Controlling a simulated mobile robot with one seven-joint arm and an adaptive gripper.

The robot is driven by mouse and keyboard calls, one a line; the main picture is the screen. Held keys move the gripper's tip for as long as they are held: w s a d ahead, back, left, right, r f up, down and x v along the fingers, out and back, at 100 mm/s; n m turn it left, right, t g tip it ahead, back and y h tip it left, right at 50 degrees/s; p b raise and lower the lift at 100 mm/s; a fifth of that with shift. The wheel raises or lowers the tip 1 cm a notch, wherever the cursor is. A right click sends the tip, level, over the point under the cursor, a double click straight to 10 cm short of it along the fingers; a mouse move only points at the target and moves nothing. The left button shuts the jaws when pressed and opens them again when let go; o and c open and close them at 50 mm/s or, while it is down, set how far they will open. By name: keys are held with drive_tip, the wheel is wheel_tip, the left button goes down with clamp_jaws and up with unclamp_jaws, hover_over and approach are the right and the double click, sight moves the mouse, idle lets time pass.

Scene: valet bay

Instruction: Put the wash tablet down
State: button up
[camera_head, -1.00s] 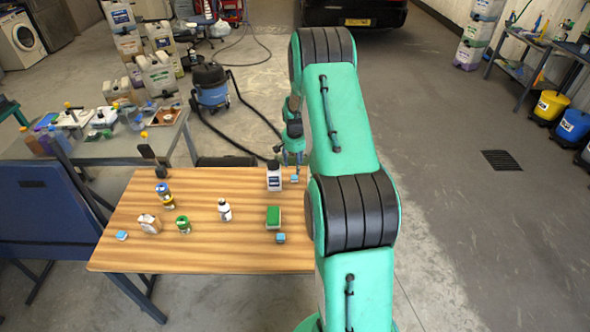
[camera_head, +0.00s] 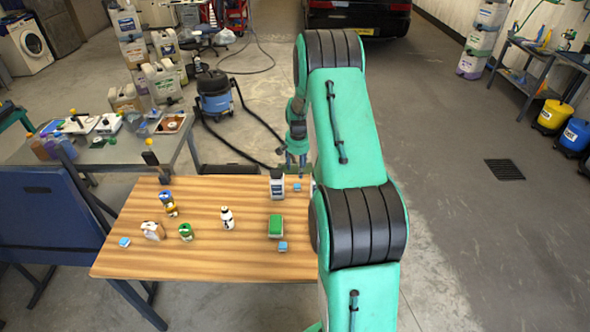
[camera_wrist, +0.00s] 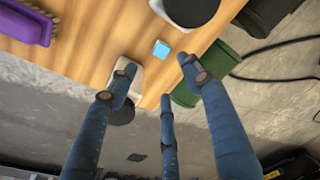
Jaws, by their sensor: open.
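A small light-blue wash tablet (camera_head: 297,188) lies on the wooden table (camera_head: 190,260), beside the white bottle with a black cap (camera_head: 277,185). It also shows in the wrist view (camera_wrist: 161,49), flat on the wood near the table edge. My gripper (camera_head: 297,158) is open and empty above the tablet. In the wrist view its three blue fingers (camera_wrist: 160,80) are spread apart, with the tablet beyond their tips, touching none of them. Two similar blue blocks lie at the table's left (camera_head: 125,242) and near the green-topped block (camera_head: 275,226).
A small white bottle (camera_head: 227,218), several small jars and cans, and a beige item (camera_head: 152,231) stand on the table. In the wrist view, a white and black object (camera_wrist: 130,75) sits by the left fingertip and a purple brush (camera_wrist: 22,22) lies upper left.

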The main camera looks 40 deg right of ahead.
drive_tip(key=a+r+n+t, duration=0.1)
drive_tip(key=a+r+n, duration=0.2)
drive_tip(key=a+r, duration=1.3)
drive_tip(key=s+a+r+n+t, duration=0.1)
drive_tip(key=s+a+r+n, duration=0.35)
drive_tip(key=a+r, duration=0.95)
drive_tip(key=s+a+r+n+t, duration=0.1)
drive_tip(key=s+a+r, duration=0.3)
drive_tip(key=s+a, duration=0.25)
drive_tip(key=s+a+r+t, duration=0.1)
drive_tip(key=s+a+r, duration=0.45)
drive_tip(key=s, duration=0.25)
drive_tip(key=s+a+n, duration=0.1)
drive_tip(key=s+a, duration=0.3)
drive_tip(key=s, duration=0.2)
drive_tip(key=s+a+f+n+y, duration=0.1)
drive_tip(key=s+a+n, duration=0.1)
drive_tip(key=s, duration=0.5)
drive_tip(key=shift+s+a+t, duration=0.15)
drive_tip(key=shift+a+t, duration=0.15)
drive_tip(key=shift+a, duration=0.6)
